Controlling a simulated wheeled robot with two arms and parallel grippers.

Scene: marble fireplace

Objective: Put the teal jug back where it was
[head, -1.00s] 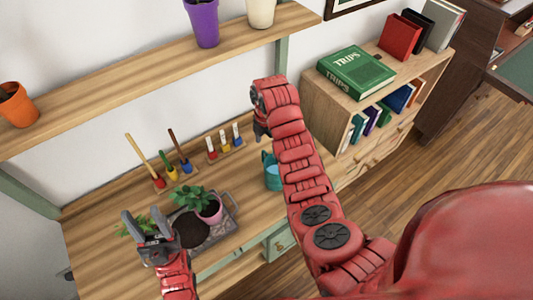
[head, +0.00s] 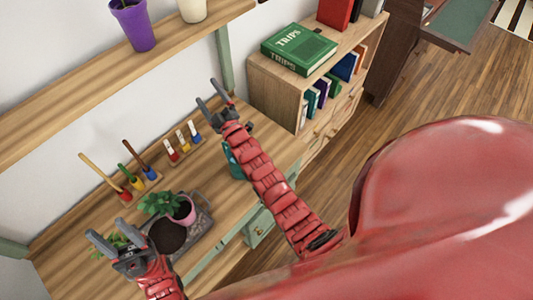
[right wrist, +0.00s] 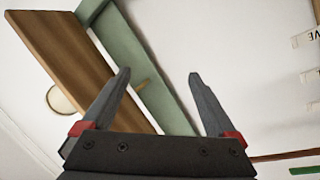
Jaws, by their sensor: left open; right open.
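The teal jug (head: 235,164) stands on the right part of the wooden workbench (head: 215,185) in the head view. My right arm crosses in front of it and hides much of it. My right gripper (head: 207,90) is open and empty, beyond the jug and near the green shelf post. In the right wrist view its open fingers (right wrist: 159,73) have nothing between them, and the jug is not visible. My left gripper (head: 107,230) is open and empty at the front left of the bench, beside the tray.
A grey tray (head: 206,222) holds soil and a pink pot (head: 183,210) with a plant. Hand tools (head: 130,180) and small labelled tools (head: 182,143) stand behind. A shelf (head: 80,95) overhangs the bench. A bookcase (head: 275,92) with a green book (head: 298,48) stands right.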

